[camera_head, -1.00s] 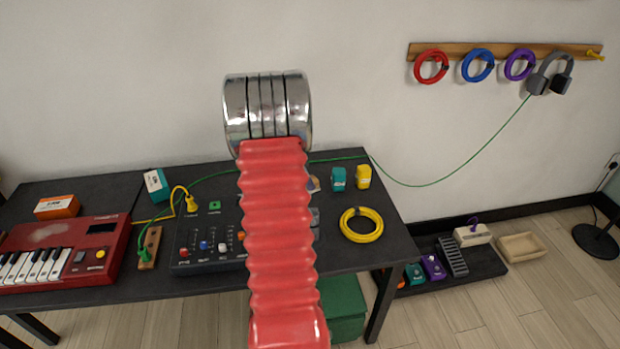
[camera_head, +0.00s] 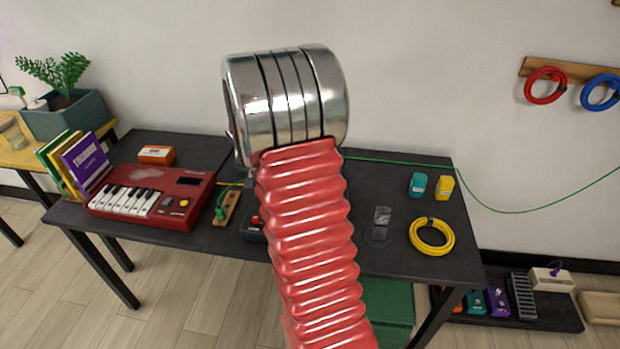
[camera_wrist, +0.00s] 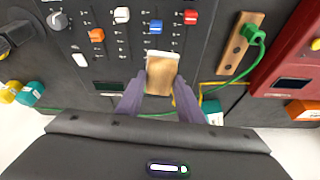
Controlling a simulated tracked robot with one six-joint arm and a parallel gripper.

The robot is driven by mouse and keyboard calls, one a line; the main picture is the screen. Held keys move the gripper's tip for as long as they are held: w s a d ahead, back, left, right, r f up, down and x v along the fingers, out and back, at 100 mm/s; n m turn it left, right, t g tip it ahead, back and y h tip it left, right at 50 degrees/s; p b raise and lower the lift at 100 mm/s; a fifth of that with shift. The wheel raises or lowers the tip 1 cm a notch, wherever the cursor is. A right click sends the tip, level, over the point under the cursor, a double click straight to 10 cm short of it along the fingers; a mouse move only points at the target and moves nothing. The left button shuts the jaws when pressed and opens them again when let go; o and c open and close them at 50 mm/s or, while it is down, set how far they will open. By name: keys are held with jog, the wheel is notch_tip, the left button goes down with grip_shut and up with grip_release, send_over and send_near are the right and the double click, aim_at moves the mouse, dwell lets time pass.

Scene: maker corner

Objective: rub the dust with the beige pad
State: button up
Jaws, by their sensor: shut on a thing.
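The red keyboard (camera_head: 152,196) stands on the left part of the black table, with a pale grey dust patch (camera_head: 146,172) on its top behind the keys. In the wrist view part of the red keyboard (camera_wrist: 291,58) shows at the right edge, but I cannot see the dust there. My gripper (camera_wrist: 160,92) has purple fingers and is shut on the beige pad (camera_wrist: 161,73). The pad is over the black mixer (camera_wrist: 112,60), left of the keyboard in that view. In the head view my arm hides the gripper, the pad and most of the mixer.
A green plug on a wooden strip (camera_head: 228,207) lies between keyboard and mixer. An orange box (camera_head: 156,155) is behind the keyboard, and books (camera_head: 78,165) stand at its left. A yellow cable coil (camera_head: 431,236) and small teal and yellow pots are at the table's right.

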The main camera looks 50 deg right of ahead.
jog(key=w+a+n+t+y, duration=0.1)
jog(key=a+n, duration=0.5)
jog(key=a, duration=1.1)
jog(key=w+a+r+n+t+y, duration=0.1)
jog(key=w+a+n+y, duration=0.2)
jog(key=a, duration=1.4)
jog(key=w+n, duration=0.2)
jog(key=n, duration=0.2)
jog(key=shift+a+r+t, duration=0.2)
jog(key=shift+r+t, duration=0.05)
jog(key=shift+t, duration=0.15)
jog(key=shift+w, duration=0.15)
